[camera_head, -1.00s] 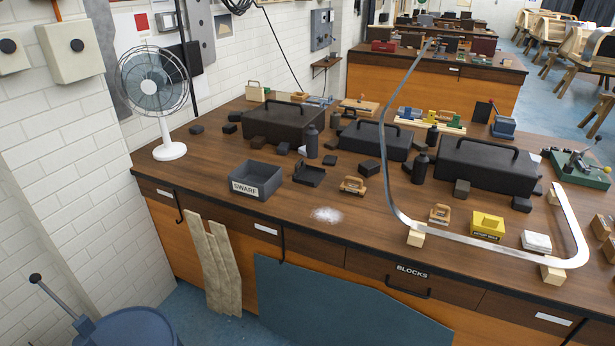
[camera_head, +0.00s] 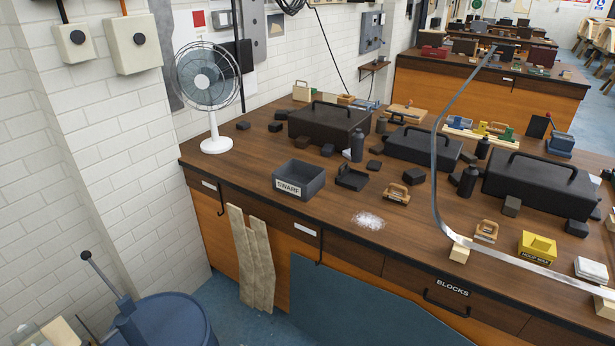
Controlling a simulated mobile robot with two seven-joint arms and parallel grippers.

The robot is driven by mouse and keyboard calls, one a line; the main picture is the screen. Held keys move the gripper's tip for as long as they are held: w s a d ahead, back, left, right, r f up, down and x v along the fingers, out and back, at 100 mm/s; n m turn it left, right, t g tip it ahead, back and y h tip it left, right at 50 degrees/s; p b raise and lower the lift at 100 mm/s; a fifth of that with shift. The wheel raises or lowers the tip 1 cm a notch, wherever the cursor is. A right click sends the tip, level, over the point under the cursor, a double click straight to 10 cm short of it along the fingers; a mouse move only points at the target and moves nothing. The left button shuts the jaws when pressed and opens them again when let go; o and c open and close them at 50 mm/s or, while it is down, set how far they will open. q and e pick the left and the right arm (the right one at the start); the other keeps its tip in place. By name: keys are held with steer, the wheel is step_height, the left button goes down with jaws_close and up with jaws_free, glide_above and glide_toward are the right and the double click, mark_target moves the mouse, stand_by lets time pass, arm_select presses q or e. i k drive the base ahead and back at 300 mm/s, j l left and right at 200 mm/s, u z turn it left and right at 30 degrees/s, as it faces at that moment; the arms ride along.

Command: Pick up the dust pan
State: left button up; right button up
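A small dark open pan (camera_head: 352,180), which looks like the dust pan, lies on the brown workbench (camera_head: 318,221). It sits just right of the grey open box labelled SWARF (camera_head: 299,180) and behind a patch of white powder (camera_head: 368,221). Neither of my grippers is in view.
A white fan (camera_head: 207,90) stands at the bench's left end. Black cases (camera_head: 328,123), a dark bottle (camera_head: 357,142) and several dark blocks stand behind the pan. A curved metal strip (camera_head: 434,180) rises at the right. A blue drum (camera_head: 165,322) stands on the floor, lower left.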

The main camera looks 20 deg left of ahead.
mark_target(351, 179)
steer(key=i+l+u, duration=0.1)
steer(key=u, duration=0.35)
steer(key=l+u, duration=0.25)
steer(key=u, duration=0.2)
steer(key=l+u, duration=0.2)
steer(key=u, duration=0.3)
steer(key=l+u, duration=0.3)
steer(key=l, duration=0.25)
steer(key=k+l+u, duration=0.25)
steer(key=l, duration=0.25)
steer(key=i, duration=0.1)
